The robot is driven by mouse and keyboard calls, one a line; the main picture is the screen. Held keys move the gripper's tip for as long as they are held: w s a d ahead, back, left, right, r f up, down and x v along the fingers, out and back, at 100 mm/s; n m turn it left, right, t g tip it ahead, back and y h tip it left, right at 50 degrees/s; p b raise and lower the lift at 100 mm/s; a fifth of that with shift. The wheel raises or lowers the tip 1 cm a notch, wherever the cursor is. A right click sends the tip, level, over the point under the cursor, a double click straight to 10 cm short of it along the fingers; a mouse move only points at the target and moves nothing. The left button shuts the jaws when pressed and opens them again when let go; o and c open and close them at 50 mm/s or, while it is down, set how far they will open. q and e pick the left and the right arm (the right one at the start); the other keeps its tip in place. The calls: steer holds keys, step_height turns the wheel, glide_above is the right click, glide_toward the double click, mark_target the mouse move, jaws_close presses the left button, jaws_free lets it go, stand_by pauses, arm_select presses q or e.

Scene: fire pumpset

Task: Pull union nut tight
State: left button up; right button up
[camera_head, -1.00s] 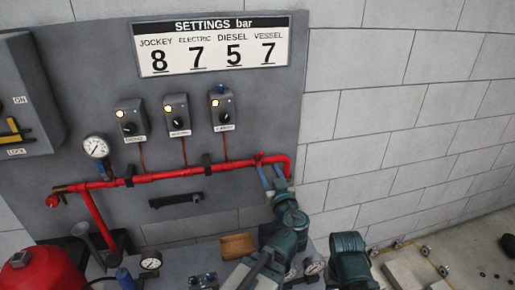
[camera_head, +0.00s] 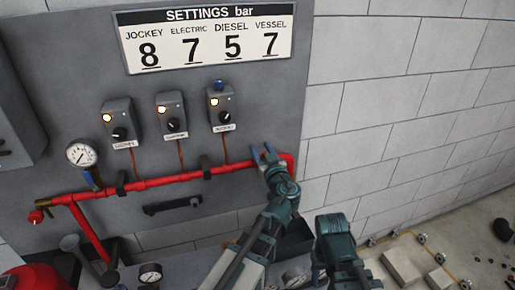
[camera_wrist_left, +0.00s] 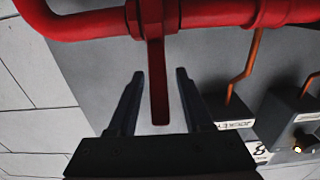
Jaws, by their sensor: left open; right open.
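The red pipe (camera_head: 150,184) runs along the grey panel. In the left wrist view a red fitting (camera_wrist_left: 154,18), which looks like the union nut, sits on it, with a flat red handle bar (camera_wrist_left: 159,85) projecting from it. My left gripper (camera_head: 264,153) is at the pipe's right end and hides the fitting in the head view. In the left wrist view my left gripper (camera_wrist_left: 160,74) is open, with one finger on each side of the bar and visible gaps. My right arm shows at lower right, but its gripper is out of view.
A gauge (camera_head: 81,154) stands on the pipe's left part. Several control boxes (camera_head: 171,118) hang above the pipe, under the settings sign (camera_head: 207,39). A black handle (camera_head: 172,204) is on the panel below. A block wall (camera_head: 420,120) stands at right.

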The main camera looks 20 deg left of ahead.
arm_select(q)
jaws_close()
stand_by(1.4)
